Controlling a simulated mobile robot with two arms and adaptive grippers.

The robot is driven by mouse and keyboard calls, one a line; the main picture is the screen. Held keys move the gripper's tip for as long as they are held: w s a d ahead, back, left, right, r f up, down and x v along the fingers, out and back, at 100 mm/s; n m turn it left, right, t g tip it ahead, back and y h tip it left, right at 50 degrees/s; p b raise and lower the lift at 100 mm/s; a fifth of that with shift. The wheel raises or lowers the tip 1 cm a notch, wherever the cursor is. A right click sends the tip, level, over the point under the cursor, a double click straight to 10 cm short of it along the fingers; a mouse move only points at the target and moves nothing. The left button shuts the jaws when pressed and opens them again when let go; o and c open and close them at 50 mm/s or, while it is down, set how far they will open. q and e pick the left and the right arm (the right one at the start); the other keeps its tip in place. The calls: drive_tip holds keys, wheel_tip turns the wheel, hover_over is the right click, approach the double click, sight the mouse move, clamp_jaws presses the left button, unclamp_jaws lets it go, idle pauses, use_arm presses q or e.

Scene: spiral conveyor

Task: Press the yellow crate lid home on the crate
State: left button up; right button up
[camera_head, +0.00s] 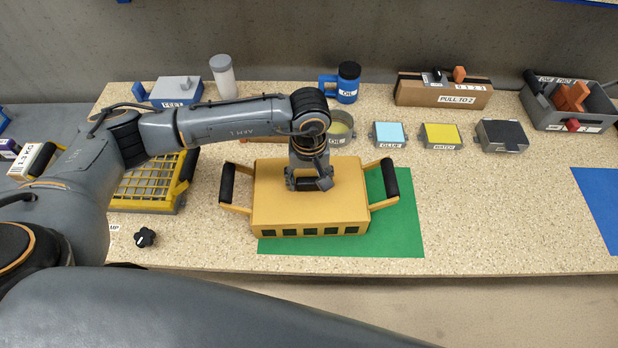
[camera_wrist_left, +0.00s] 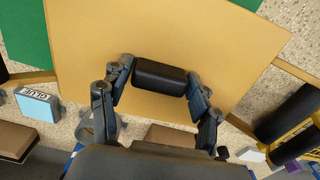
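The yellow crate (camera_head: 288,232), with dark slots along its front, stands on a green mat (camera_head: 398,230). A black-gripped handle sticks out at each side. The flat yellow lid (camera_head: 275,185) covers its top; it fills much of the left wrist view (camera_wrist_left: 85,40). I cannot tell whether the lid is fully seated. My left gripper (camera_head: 312,184) points down at the lid's middle. In the wrist view its fingertips (camera_wrist_left: 160,68) flank the ends of a short black handle (camera_wrist_left: 160,77) on the lid and appear to touch it. My right gripper is out of view.
A yellow grid-topped crate (camera_head: 150,190) stands left of the crate, with a black knob (camera_head: 145,237) in front. Glue (camera_head: 388,134) and water (camera_head: 440,135) containers, an oil jug (camera_head: 348,82) and a cardboard box (camera_head: 440,92) line the back. The table right of the mat is clear up to a blue mat (camera_head: 600,200).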

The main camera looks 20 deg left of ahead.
sight(309, 181)
use_arm(q)
drive_tip(key=shift+o, duration=1.1)
wheel_tip(309, 181, up, 12)
